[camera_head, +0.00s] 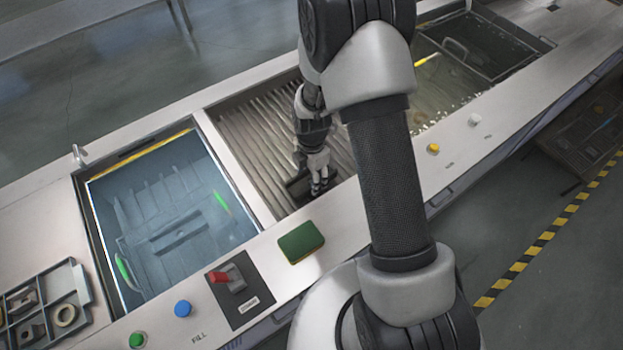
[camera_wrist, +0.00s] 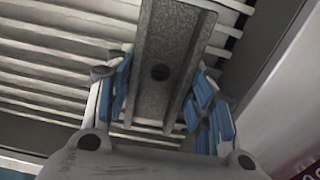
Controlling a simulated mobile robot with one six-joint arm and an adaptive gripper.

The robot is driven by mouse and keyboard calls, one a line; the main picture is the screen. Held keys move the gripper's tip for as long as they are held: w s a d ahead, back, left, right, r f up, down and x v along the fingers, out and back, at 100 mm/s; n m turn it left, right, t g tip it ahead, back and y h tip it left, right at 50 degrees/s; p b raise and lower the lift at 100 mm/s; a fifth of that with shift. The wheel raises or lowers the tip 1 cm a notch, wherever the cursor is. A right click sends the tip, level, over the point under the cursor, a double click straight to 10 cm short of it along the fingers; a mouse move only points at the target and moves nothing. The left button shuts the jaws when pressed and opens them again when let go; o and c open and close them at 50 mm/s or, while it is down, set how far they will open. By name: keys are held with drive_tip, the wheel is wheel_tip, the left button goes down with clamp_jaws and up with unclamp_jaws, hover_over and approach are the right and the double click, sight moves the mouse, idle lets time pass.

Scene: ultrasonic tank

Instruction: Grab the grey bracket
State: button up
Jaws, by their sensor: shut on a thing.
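The grey bracket (camera_wrist: 174,48) fills the upper middle of the wrist view. It is a speckled grey channel with raised side walls and a dark round hole. My gripper (camera_wrist: 165,105) has its blue-padded fingers on either side of the bracket, shut on it. In the head view my gripper (camera_head: 318,186) is low over the slatted rack, and the bracket is hard to make out there as a dark shape beside the fingers. I cannot tell whether the bracket still touches the slats.
The slatted drain bay (camera_head: 262,128) lies between a water-filled tank (camera_head: 150,262) at left and another basin (camera_head: 455,85) at right. A green sponge (camera_head: 301,242) lies on the front rim near a red switch (camera_head: 221,277). A parts tray (camera_head: 78,282) stands at lower left.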

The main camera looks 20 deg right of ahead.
drive_tip(key=c, duration=0.6)
drive_tip(key=shift+r, duration=0.1)
drive_tip(key=shift+c, duration=0.2)
